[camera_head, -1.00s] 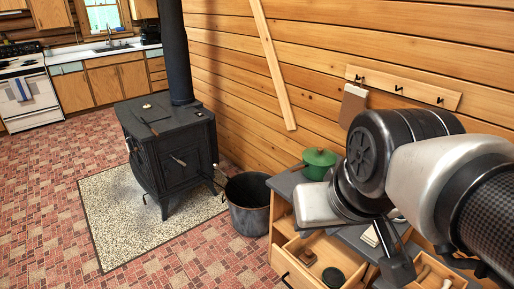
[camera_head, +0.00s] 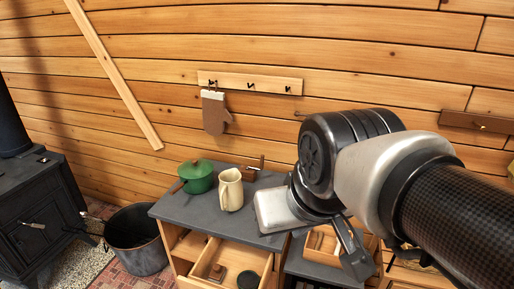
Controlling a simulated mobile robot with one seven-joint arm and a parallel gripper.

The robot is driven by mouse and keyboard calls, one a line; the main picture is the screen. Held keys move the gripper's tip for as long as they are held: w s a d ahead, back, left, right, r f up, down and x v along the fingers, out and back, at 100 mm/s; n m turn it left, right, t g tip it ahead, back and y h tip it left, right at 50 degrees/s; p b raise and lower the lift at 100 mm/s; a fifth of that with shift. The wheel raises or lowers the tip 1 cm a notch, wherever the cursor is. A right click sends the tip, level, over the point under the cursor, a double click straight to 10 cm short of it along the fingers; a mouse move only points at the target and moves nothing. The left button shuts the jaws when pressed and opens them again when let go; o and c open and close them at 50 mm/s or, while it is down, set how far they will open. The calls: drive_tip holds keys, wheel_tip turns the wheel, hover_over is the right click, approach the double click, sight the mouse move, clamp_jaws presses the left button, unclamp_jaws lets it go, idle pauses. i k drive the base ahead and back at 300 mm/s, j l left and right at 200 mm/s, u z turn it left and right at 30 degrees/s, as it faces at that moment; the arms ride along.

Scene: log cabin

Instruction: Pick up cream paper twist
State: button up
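I cannot make out a cream paper twist in the head view. A cream pitcher (camera_head: 230,190) stands upright on the grey top of the cabinet. My gripper (camera_head: 354,262) hangs at the end of my arm on the right, over the lower grey surface and a wooden tray (camera_head: 371,245). One dark finger shows; the rest is hidden by my wrist, so its opening is unclear. My arm hides part of the furniture behind it.
A drawer (camera_head: 207,258) below is open, with small items inside. A black bucket (camera_head: 137,240) and stove (camera_head: 35,205) stand left. A mitt (camera_head: 214,112) hangs from a wall rack.

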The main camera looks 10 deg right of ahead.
sight(336, 253)
drive_tip(key=z, duration=1.1)
drive_tip(key=i+l+u, duration=0.35)
drive_tip(key=l, duration=0.3)
drive_tip(key=l+u, duration=0.2)
drive_tip(key=l, duration=0.15)
drive_tip(key=k, duration=0.55)
drive_tip(key=i+j+u, duration=0.1)
drive_tip(key=i, duration=0.3)
drive_tip(key=i+j+u, duration=0.15)
drive_tip(key=i, duration=0.25)
